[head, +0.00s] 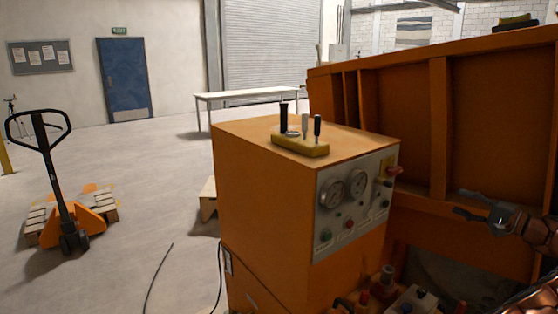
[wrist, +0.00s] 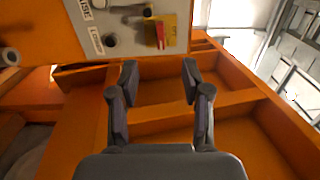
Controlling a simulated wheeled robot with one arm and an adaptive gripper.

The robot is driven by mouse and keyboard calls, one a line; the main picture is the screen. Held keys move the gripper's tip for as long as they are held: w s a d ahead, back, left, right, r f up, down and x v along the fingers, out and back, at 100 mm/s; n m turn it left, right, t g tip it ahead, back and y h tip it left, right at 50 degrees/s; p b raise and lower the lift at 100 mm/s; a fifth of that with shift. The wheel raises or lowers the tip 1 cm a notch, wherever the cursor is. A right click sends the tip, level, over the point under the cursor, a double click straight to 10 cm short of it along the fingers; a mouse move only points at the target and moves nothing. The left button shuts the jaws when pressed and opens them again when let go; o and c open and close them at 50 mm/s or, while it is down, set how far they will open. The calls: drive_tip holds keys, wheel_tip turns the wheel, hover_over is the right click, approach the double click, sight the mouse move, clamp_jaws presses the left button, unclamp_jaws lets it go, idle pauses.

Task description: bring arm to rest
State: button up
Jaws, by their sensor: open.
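My gripper (head: 464,203) is at the right of the head view, in front of the ribbed orange side of the sandbed (head: 480,130). In the wrist view my gripper (wrist: 158,75) has its two fingers apart with nothing between them. The orange control cabinet (head: 265,215) stands left of my gripper, apart from it. Its grey panel (head: 352,205) carries gauges, knobs and a red handle. Part of this panel (wrist: 168,48) also shows at the top of the wrist view. Part of my arm is cut off by the right edge of the head view.
A yellow block (head: 300,145) with upright levers sits on the cabinet top. Red and white parts (head: 385,285) lie low in front of the cabinet. A pallet jack (head: 65,210) stands at the left, a white table (head: 250,96) behind. The floor between is mostly open, with a cable.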

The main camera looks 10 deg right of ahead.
drive_tip(key=w+a+r+n+g+y, duration=0.2)
drive_tip(key=a+g, duration=0.1)
drive_tip(key=a, duration=1)
drive_tip(key=w+a+r+n+g+y, duration=0.1)
drive_tip(key=a+r+n+g+y, duration=0.15)
drive_tip(key=a, duration=0.95)
drive_tip(key=s+a+n+g, duration=0.1)
drive_tip(key=s+a+g, duration=0.15)
drive_tip(key=a, duration=0.35)
drive_tip(key=s+a+n+g+h, duration=0.1)
drive_tip(key=s+a+g, duration=0.15)
drive_tip(key=a, duration=0.35)
drive_tip(key=s+a+n+g, duration=0.1)
drive_tip(key=s+a+g, duration=0.1)
drive_tip(key=s+a, duration=0.35)
drive_tip(key=s+a+f+n+g+h, duration=0.25)
drive_tip(key=s+a+f, duration=0.2)
drive_tip(key=s, duration=0.35)
drive_tip(key=s+a+f+n+g+h, duration=0.1)
drive_tip(key=s+a+f+h, duration=0.2)
drive_tip(key=s+a, duration=0.3)
drive_tip(key=s+d+f+h, duration=0.3)
drive_tip(key=s+d+f, duration=0.2)
drive_tip(key=s, duration=0.5)
drive_tip(key=s+d+f+n+g+h, duration=0.1)
drive_tip(key=s+d+f+h, duration=0.3)
drive_tip(key=s, duration=0.6)
drive_tip(key=shift+d+f, duration=0.5)
drive_tip(key=shift+d, duration=0.45)
